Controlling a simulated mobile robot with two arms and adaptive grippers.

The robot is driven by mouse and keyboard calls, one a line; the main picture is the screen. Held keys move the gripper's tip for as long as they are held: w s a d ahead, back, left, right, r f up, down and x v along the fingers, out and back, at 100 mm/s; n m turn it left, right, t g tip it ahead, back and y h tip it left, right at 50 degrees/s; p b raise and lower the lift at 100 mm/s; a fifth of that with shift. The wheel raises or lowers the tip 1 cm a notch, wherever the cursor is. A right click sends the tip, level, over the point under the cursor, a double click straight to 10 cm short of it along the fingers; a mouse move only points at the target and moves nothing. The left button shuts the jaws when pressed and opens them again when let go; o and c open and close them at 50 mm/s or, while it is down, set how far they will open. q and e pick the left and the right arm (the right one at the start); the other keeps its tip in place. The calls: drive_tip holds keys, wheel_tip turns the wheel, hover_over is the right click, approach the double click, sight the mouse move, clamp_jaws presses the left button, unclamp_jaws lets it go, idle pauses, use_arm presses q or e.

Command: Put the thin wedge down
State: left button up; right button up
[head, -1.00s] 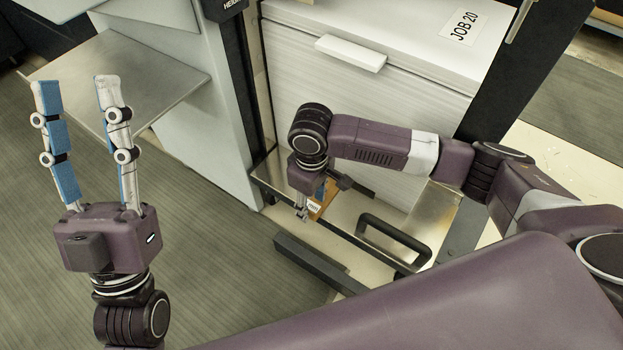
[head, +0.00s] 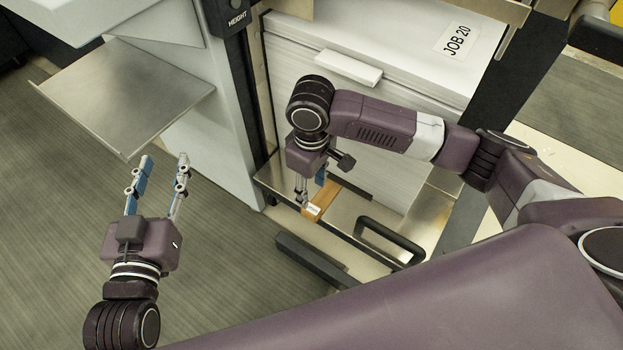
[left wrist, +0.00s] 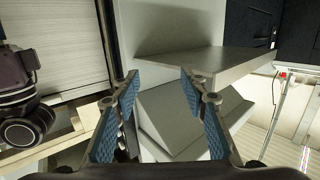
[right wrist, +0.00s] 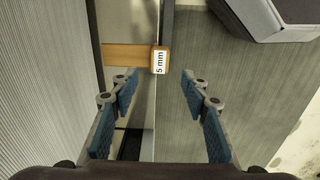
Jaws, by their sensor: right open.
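The thin wedge (head: 320,201) is a small orange-brown block with a white end label. In the right wrist view the wedge (right wrist: 128,55) lies on the metal shelf (right wrist: 139,14), and its label reads "5 mm". My right gripper (head: 306,202) is right beside the wedge in the head view. In the right wrist view the right gripper (right wrist: 158,85) is open, and the wedge's labelled end lies ahead of the fingertips with nothing between them. My left gripper (head: 165,160) is open and empty, well to the left; its fingers also show in the left wrist view (left wrist: 160,78).
A stack of white sheets (head: 365,90) with a "JOB 20" label (head: 457,41) stands behind the shelf. A black handle (head: 390,240) and a dark bar (head: 315,262) are in front. A grey metal tray (head: 125,95) sticks out at the left. The floor between is clear.

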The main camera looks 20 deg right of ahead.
drive_tip(key=a+r+t+y, duration=0.3)
drive_tip(key=a+y, duration=0.1)
drive_tip(key=a, duration=0.4)
drive_tip(key=a+r+t+y, duration=0.3)
drive_tip(key=a+t+y, duration=0.1)
drive_tip(key=a, duration=0.4)
use_arm(q)
drive_tip(key=f, duration=0.1)
drive_tip(key=f+g, duration=0.1)
drive_tip(key=s+f+g, duration=0.1)
drive_tip(key=shift+a+f+y, duration=0.3)
drive_tip(key=shift+a+f, duration=0.05)
drive_tip(key=shift+a, duration=0.05)
use_arm(e)
drive_tip(key=d+r+m+t+h, duration=0.2)
drive_tip(key=d+r+t, duration=0.1)
drive_tip(key=d, duration=0.5)
drive_tip(key=d+r+m+t+h, duration=0.2)
drive_tip(key=d+r+m+t, duration=0.1)
drive_tip(key=d, duration=0.6)
drive_tip(key=shift+r+t+h, duration=0.4)
drive_tip(key=shift+r+t, duration=0.4)
drive_tip(key=shift+r, duration=0.05)
drive_tip(key=shift+w+a, duration=0.1)
